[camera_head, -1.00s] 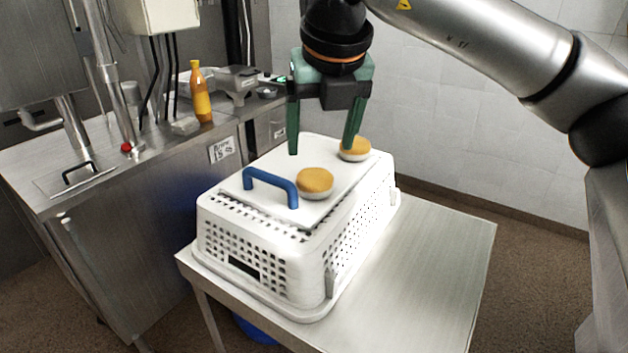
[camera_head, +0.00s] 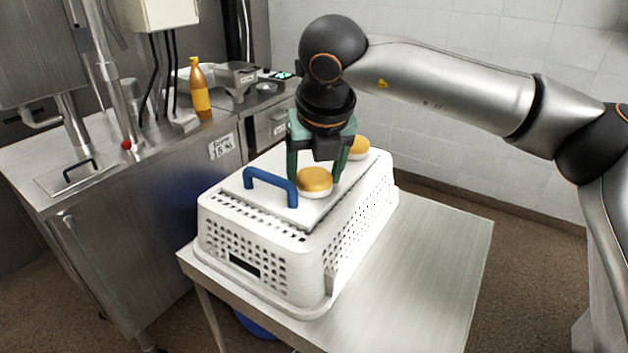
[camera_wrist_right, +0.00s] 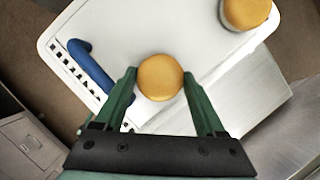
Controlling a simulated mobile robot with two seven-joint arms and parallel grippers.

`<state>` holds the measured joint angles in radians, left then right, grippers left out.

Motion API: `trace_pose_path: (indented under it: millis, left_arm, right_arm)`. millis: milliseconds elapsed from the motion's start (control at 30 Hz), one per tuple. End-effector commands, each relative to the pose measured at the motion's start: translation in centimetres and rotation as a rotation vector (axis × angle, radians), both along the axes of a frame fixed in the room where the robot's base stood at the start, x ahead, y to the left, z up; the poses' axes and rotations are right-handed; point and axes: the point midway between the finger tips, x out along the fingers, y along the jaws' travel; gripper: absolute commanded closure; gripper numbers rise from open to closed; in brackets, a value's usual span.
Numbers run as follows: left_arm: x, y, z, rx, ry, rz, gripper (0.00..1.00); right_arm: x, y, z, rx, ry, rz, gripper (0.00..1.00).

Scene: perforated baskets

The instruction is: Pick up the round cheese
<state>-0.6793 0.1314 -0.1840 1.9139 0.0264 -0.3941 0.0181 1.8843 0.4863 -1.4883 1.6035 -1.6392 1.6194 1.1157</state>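A round cheese (camera_head: 315,181) with an orange top and pale side sits on the white lid of the basket, beside the blue handle. A second round cheese (camera_head: 358,147) sits farther back on the lid, partly behind my right gripper. My right gripper (camera_head: 315,177) has green fingers and is open, with a finger on either side of the nearer cheese. The other cheese (camera_wrist_right: 246,12) is at the upper right there. My left gripper is not in view.
The white perforated basket (camera_head: 270,262) stands on a metal table (camera_head: 415,285), whose right part is clear. The blue handle (camera_head: 270,182) rises close to the nearer cheese. An orange bottle (camera_head: 199,88) stands on the steel counter at the left.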

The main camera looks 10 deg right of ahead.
Motion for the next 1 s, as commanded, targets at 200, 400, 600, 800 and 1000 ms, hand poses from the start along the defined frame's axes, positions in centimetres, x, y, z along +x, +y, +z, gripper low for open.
trace_pose_path:
  millis: [200,400,600,800,1000]
  left_arm:
    - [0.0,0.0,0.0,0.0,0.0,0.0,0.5]
    - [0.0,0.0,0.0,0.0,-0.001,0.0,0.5]
    - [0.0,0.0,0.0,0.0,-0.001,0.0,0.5]
    - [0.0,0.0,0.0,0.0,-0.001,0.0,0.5]
    - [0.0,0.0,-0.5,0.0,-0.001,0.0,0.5]
  right_arm:
    - [0.0,0.0,0.1,0.0,0.0,0.0,0.54]
    - [0.0,0.0,0.1,0.0,-0.001,0.0,0.76]
    - [0.0,0.0,0.1,0.001,-0.001,0.0,0.87]
    - [0.0,0.0,0.3,0.001,-0.002,-0.001,0.87]
    - [0.0,0.0,1.9,0.002,-0.003,0.0,0.87]
